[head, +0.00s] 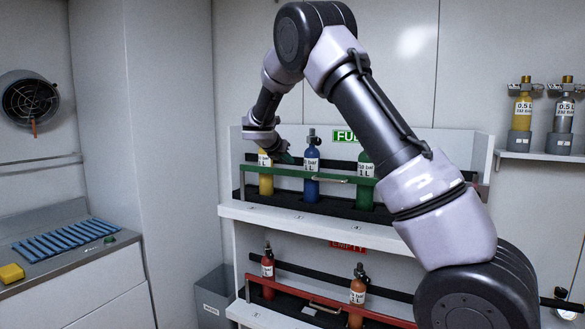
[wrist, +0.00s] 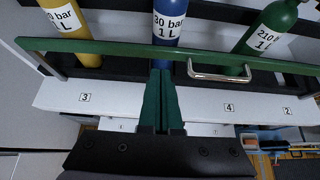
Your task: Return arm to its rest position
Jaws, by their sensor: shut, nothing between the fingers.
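My arm reaches from the lower right up and over to the upper shelf in the head view. My gripper (head: 287,157) is at its far end, near the yellow and blue bottles. In the wrist view my gripper (wrist: 161,80) shows two green fingers shut together, with nothing between them. Their tips are close to the green bar (wrist: 110,47) and the blue bottle (wrist: 167,30); I cannot tell if they touch. The yellow bottle (wrist: 82,35) is to the left and the green bottle (wrist: 270,28) to the right.
The upper shelf (head: 290,223) holds the bottles behind the green bar. Red and orange bottles stand behind a red bar (head: 330,303) on the lower shelf. A grey bin (head: 212,300) stands left of the shelves, beside a counter (head: 85,270).

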